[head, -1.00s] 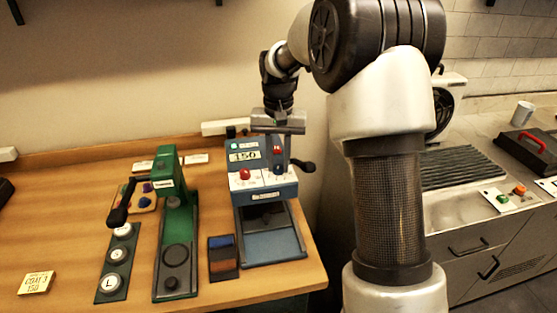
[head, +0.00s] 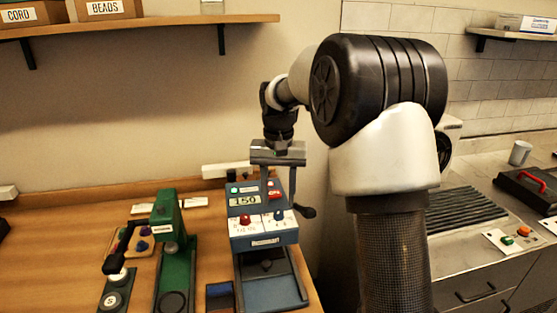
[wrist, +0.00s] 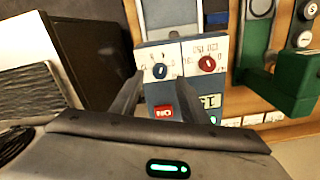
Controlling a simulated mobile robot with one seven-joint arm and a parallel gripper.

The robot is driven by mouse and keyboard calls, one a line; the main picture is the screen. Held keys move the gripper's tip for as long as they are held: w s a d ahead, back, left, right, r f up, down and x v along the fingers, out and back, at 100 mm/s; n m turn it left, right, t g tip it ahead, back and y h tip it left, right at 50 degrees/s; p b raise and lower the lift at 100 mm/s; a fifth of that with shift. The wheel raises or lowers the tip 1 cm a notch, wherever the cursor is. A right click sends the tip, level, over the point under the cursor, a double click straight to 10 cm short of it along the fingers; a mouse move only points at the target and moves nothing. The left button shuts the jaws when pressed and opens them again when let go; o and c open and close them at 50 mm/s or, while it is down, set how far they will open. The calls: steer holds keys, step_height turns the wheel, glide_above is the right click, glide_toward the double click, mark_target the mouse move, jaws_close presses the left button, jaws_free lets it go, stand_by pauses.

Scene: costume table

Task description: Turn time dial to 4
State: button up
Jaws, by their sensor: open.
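The blue press (head: 264,240) stands at the table's right end, with a red dial (head: 246,219) and a blue dial (head: 279,215) side by side on its white panel. Which is the time dial cannot be read from the small labels. In the wrist view the press appears upside down, with the blue dial (wrist: 160,71) and the red dial (wrist: 208,63). My gripper (head: 278,188) is open and empty above the press. In the wrist view its fingers spread on either side of the blue dial, apart from it. The dials' exact settings are too small to read.
A green press (head: 176,240) with a black handle stands to the left. A shelf (head: 150,22) hangs above.

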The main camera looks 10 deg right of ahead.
mark_target(279, 212)
step_height(279, 212, up, 14)
steer(key=p, duration=0.1)
steer(key=shift+f, duration=0.25)
steer(key=shift+s+r, duration=0.1)
